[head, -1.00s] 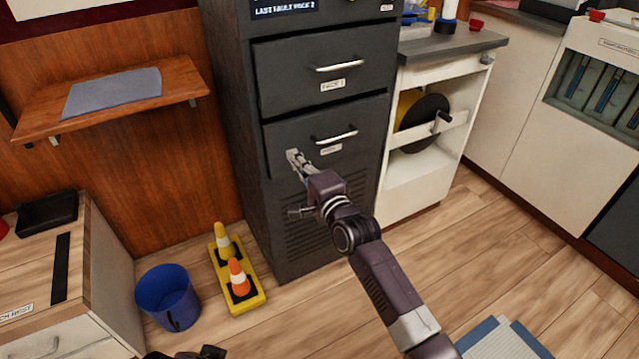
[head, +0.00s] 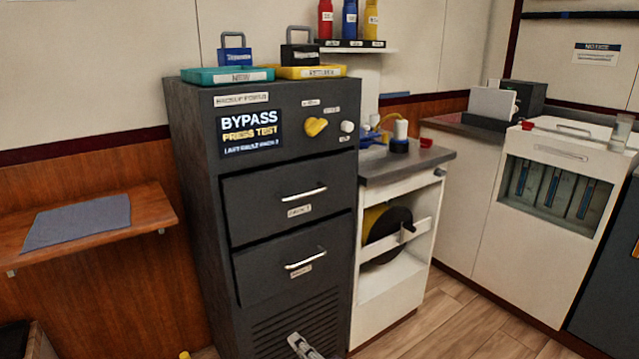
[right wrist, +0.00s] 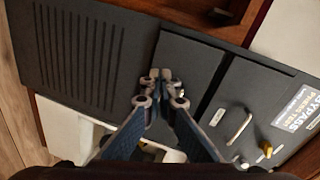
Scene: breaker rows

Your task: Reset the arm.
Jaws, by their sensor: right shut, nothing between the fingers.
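My right gripper (head: 305,347) shows at the bottom edge of the head view, in front of the vents of the dark grey cabinet (head: 200,215). In the right wrist view its two fingers (right wrist: 161,76) are together, with nothing between them. They overlap the lower drawer front (right wrist: 182,68) in that picture; I cannot tell the gap to it. The rest of my right arm is below the head picture. My left gripper is not in view.
The cabinet has an upper drawer handle (head: 304,194) and a lower one (head: 305,257), both drawers shut. A wooden shelf (head: 150,213) juts out at left. A white cart with a reel (head: 388,235) stands at right. Floor (head: 470,315) shows free at lower right.

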